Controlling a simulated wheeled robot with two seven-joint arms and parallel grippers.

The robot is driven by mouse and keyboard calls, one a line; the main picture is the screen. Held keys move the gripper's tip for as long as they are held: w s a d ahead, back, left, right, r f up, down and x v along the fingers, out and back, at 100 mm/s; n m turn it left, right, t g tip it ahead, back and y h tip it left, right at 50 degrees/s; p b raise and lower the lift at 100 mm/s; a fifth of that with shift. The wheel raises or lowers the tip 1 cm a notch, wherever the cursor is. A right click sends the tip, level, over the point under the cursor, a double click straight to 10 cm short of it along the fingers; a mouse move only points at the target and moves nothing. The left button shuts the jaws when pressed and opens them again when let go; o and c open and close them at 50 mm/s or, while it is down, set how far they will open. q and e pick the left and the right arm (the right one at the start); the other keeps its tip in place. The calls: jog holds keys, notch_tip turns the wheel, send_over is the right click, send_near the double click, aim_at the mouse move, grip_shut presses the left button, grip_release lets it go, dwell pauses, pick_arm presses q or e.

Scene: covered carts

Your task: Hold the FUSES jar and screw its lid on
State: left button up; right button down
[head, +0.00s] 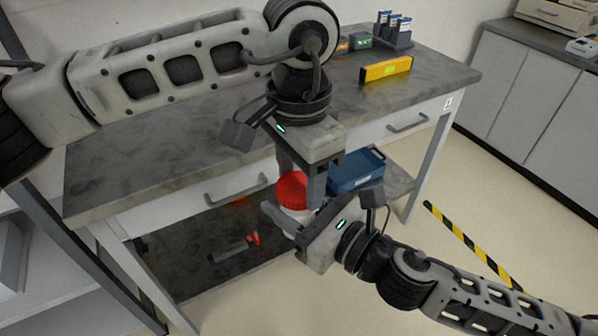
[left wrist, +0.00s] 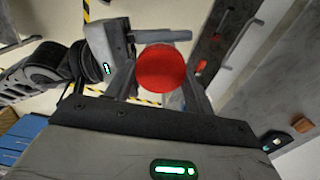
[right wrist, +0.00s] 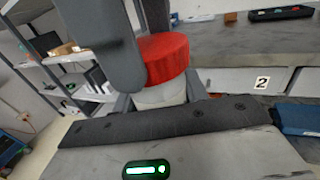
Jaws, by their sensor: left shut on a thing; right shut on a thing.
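The jar (head: 295,208) is held in the air in front of the workbench. Its pale body shows better in the right wrist view (right wrist: 162,95); no FUSES label is readable. The red lid (head: 291,190) sits on top of the jar, and also shows in the left wrist view (left wrist: 160,72) and right wrist view (right wrist: 166,58). My left gripper (head: 298,186) points down from above, shut on the lid. My right gripper (head: 290,212) comes from the lower right, shut on the jar body. The lid's threads are hidden, so how tightly it sits cannot be told.
The grey workbench (head: 170,150) stands behind my grippers, with drawers and a lower shelf. A blue bin (head: 355,172) is close behind my right gripper. A yellow level (head: 386,68) and a rack of tubes (head: 394,30) stand at the back. Open floor lies to the right.

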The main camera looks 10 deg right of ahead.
pick_arm(q)
jog(key=o, duration=0.9)
jog(key=shift+r, duration=0.1)
jog(key=shift+r, duration=2.15)
jog(key=shift+c, duration=0.2)
